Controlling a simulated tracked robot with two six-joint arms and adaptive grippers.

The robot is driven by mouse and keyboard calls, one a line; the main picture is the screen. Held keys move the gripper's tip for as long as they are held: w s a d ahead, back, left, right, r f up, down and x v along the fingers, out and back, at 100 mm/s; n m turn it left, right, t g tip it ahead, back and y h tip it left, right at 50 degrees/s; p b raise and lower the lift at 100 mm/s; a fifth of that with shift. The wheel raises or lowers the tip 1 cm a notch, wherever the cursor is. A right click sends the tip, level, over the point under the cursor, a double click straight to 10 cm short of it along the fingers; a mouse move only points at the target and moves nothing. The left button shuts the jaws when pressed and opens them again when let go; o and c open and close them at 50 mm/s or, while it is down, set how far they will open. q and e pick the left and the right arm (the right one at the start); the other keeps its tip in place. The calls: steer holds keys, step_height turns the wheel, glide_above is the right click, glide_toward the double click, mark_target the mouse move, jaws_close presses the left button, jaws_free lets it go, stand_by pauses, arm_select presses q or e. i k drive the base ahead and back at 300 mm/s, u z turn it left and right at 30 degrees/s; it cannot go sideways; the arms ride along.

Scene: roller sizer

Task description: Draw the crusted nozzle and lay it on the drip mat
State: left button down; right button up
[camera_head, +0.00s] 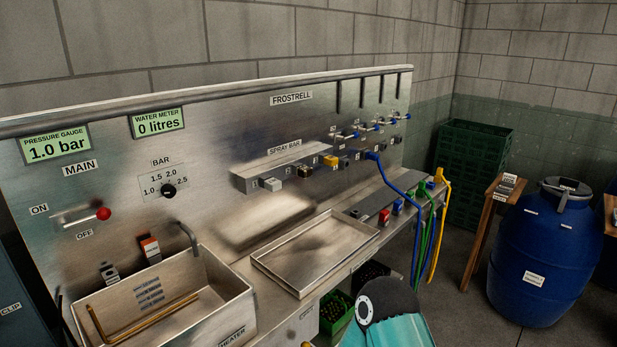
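The spray bar (285,168) runs along the steel panel with several small nozzles along its front. A grey nozzle (272,184) is at its left end. A dark brownish nozzle (304,171) and a yellow one (330,161) follow to the right. The brownish one may be the crusted nozzle, but it is too small to be sure. A blue hose end (372,155) is at the right. I cannot tell which surface is the drip mat; a shallow steel tray (262,262) lies on the bench below the bar. Neither gripper shows.
A steel sink (238,308) with brass-coloured rods is at the left. Red (384,216) and blue (398,207) blocks sit right of the tray, near hanging hoses (437,235). A blue barrel (530,255) and green crates (470,165) stand at the right.

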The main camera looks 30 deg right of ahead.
mark_target(303, 172)
steer(key=u, duration=0.7)
steer(key=i, duration=0.15)
steer(key=z, duration=3.15)
steer(key=i, duration=1.8)
steer(key=u, duration=2.1)
